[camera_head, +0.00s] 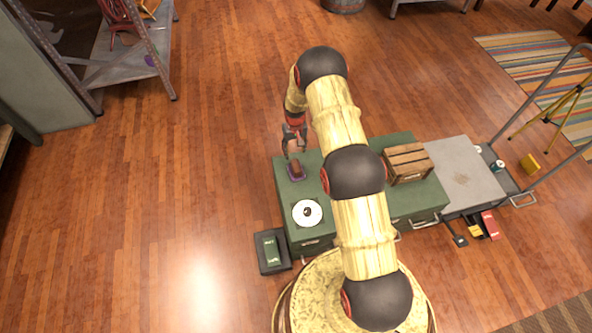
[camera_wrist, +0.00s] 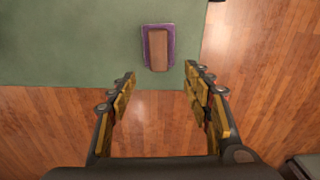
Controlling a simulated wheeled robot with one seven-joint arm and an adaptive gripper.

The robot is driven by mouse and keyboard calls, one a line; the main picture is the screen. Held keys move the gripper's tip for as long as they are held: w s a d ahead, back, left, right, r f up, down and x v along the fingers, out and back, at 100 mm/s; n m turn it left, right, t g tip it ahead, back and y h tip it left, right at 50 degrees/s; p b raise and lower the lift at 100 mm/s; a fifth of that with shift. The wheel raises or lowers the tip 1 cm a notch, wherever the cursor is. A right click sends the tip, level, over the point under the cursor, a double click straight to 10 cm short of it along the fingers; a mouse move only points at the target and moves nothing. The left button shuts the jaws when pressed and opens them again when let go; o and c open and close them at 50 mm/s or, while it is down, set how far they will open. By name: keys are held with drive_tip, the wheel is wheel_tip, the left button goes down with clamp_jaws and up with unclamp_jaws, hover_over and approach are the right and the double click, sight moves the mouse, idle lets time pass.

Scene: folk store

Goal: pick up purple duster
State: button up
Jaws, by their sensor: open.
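The purple duster (camera_head: 295,171) lies on the left end of the green cabinet top (camera_head: 345,200), near its far edge. It has a brown block on a purple base. In the wrist view the duster (camera_wrist: 158,47) lies flat on the green surface, ahead of the fingertips and between their lines. My gripper (camera_head: 294,140) is above the far left corner of the cabinet. In the wrist view my gripper (camera_wrist: 160,78) is open and empty, its two fingers wide apart. The duster is apart from both fingers.
A white disc (camera_head: 307,213) lies on the green top nearer to me. A wooden crate (camera_head: 407,163) stands to the right, beside a grey surface (camera_head: 462,172). A dark box (camera_head: 271,251) is on the floor at the left. The wooden floor beyond the cabinet is clear.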

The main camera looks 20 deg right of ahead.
sight(296, 165)
drive_tip(key=f, duration=0.4)
drive_tip(key=s+f, duration=0.1)
drive_tip(key=f, duration=0.2)
drive_tip(key=shift+d+f+b, duration=0.1)
drive_tip(key=shift+d+b, duration=0.15)
drive_tip(key=shift+b, duration=0.05)
drive_tip(key=f+b, duration=0.1)
drive_tip(key=f, duration=0.2)
drive_tip(key=f+b, duration=0.1)
drive_tip(key=f, duration=0.2)
drive_tip(key=shift+a+b, duration=0.2)
drive_tip(key=shift+b, duration=0.1)
drive_tip(key=shift+r, duration=0.15)
drive_tip(key=c, duration=0.3)
drive_tip(key=c, duration=1)
